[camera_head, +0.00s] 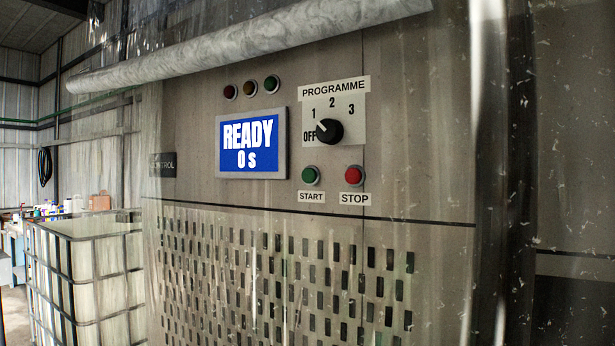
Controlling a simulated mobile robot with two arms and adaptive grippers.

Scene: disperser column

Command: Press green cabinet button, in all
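The green button (310,175) sits on the cabinet's front panel (420,150), above a label reading START. The red button (354,175) is to its right, above a label reading STOP. The display (251,144) at the left reads READY 0 s. The black programme knob (329,131) is above the buttons, and its pointer is on the OFF side. Three indicator lamps, red, amber and green, sit above the display and look unlit. Neither of my grippers shows in the head view.
A rolled clear plastic curtain (250,45) crosses the top of the cabinet. Clear plastic sheeting hangs at the right. A perforated grille (290,275) fills the lower cabinet. A caged white tank (85,275) stands at the left, with bottles on a bench behind it.

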